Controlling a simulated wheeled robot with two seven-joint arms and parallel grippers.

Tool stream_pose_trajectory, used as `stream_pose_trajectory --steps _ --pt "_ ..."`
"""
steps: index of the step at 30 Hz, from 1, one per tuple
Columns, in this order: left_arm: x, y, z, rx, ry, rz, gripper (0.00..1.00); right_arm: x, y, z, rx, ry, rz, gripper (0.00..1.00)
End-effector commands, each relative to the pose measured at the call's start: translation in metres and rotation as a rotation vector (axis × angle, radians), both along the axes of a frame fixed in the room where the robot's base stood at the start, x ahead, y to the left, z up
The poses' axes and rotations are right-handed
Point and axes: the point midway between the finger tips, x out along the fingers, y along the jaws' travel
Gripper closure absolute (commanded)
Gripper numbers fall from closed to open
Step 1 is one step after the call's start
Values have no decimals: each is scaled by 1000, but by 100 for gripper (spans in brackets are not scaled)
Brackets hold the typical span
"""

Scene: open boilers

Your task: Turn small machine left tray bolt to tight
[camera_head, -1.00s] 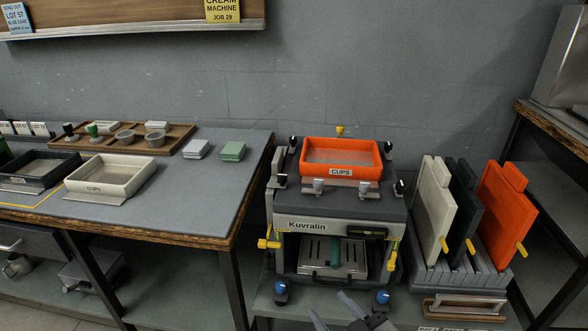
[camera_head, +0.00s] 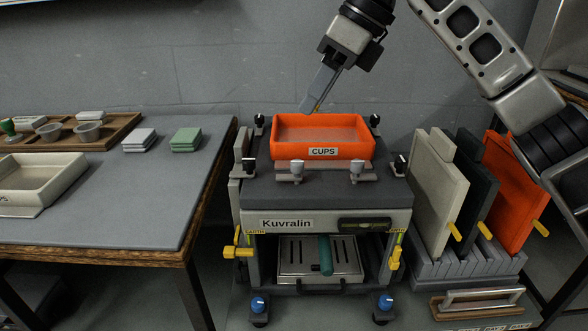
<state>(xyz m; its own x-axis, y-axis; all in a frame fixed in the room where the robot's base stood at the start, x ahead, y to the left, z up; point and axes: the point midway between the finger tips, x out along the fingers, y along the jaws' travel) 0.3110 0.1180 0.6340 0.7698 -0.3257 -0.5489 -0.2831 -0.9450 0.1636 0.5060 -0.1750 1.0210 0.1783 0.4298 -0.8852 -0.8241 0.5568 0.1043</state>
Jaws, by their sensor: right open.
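The small machine (camera_head: 325,195), labelled Kuvralin, stands in the middle. An orange tray (camera_head: 322,151) marked CUPS sits on its top. Two silver-grey bolts stand at the tray's front edge, the left tray bolt (camera_head: 297,170) and the right one (camera_head: 357,170); I cannot tell how tight either is. My right gripper (camera_head: 309,107) comes in from the upper right and points down over the tray's back edge. It is open and empty, behind and above the left bolt, not touching it. My left gripper is not in view.
Black knobs (camera_head: 249,165) stand around the tray at the machine's corners. A rack (camera_head: 466,268) with white, black and orange panels is close on the right. The table (camera_head: 120,222) on the left holds trays, cups and stacked blocks. My right arm crosses the upper right.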

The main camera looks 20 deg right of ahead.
Motion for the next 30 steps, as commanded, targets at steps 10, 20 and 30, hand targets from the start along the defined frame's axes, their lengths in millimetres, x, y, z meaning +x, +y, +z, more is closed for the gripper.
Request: stream_pose_trajectory --steps 10,20,30 --pt "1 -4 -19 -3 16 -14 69 4 -30 -7 -133 -31 -76 55" --pt "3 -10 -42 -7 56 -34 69 21 -8 -73 -129 -32 -73 55" --pt "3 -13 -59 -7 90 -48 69 34 9 -124 -126 -33 -73 55"
